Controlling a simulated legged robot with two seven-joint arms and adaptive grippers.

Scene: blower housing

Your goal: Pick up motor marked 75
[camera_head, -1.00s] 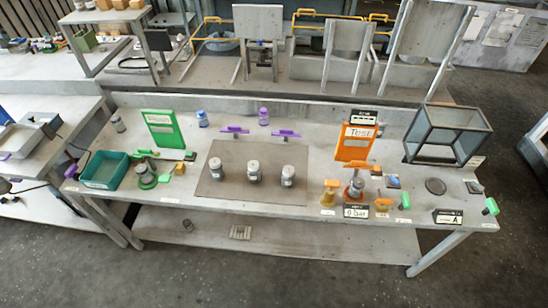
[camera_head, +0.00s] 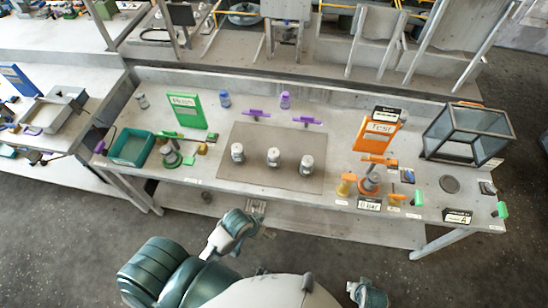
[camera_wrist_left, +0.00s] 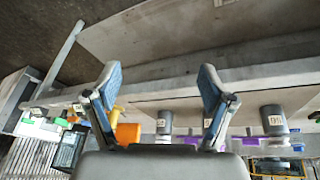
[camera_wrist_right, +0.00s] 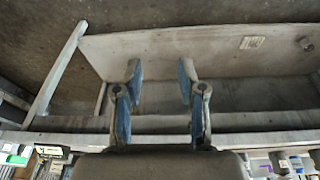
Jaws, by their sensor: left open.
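Three grey cylindrical motors stand upright on a brown mat (camera_head: 240,180) in the head view: a left motor (camera_head: 238,152), a middle motor (camera_head: 273,157) and a right motor (camera_head: 306,164). Their numbers are too small to read there. The left wrist view is upside down and shows a labelled motor (camera_wrist_left: 273,120) and another motor (camera_wrist_left: 163,122); I cannot read either label surely. My left gripper (camera_wrist_left: 160,85) is open and empty, in front of the table edge and apart from the motors. My right gripper (camera_wrist_right: 157,80) is open and empty, facing the lower shelf.
A green bin (camera_head: 132,148) and green sign (camera_head: 187,110) stand left of the mat. An orange test sign (camera_head: 376,134), an orange fixture (camera_head: 370,182) and a glass case (camera_head: 466,134) stand right. The table's front edge lies between my arms and the mat.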

